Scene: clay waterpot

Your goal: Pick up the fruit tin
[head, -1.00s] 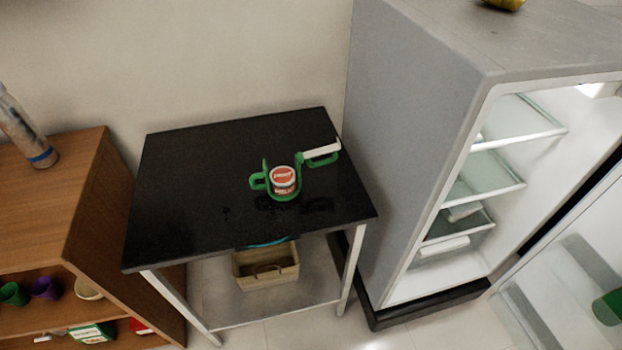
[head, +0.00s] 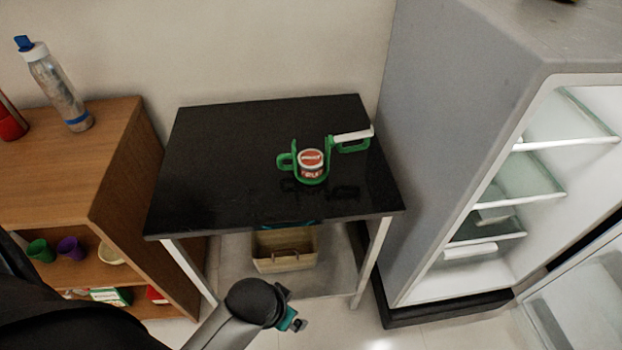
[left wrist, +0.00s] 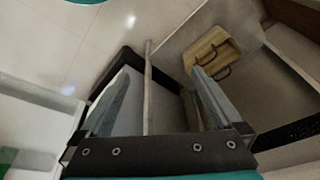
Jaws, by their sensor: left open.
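The fruit tin (head: 311,158), a small round can with a red and white lid and label, stands on the black tabletop (head: 230,165). A green holder-like object (head: 285,161) with a handle curves around it, hiding part of its side. My left gripper (head: 297,323) is low in the head view, in front of the table and well apart from the tin. In the left wrist view my left gripper (left wrist: 158,98) has its fingers spread with nothing between them. The tin does not show in the left wrist view. My right gripper is not in view.
A white-topped green item (head: 352,139) lies right of the tin. A basket (head: 284,250) sits under the table and also shows in the left wrist view (left wrist: 211,52). A wooden shelf (head: 120,170) stands left, an open fridge (head: 440,150) right. Most of the tabletop is clear.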

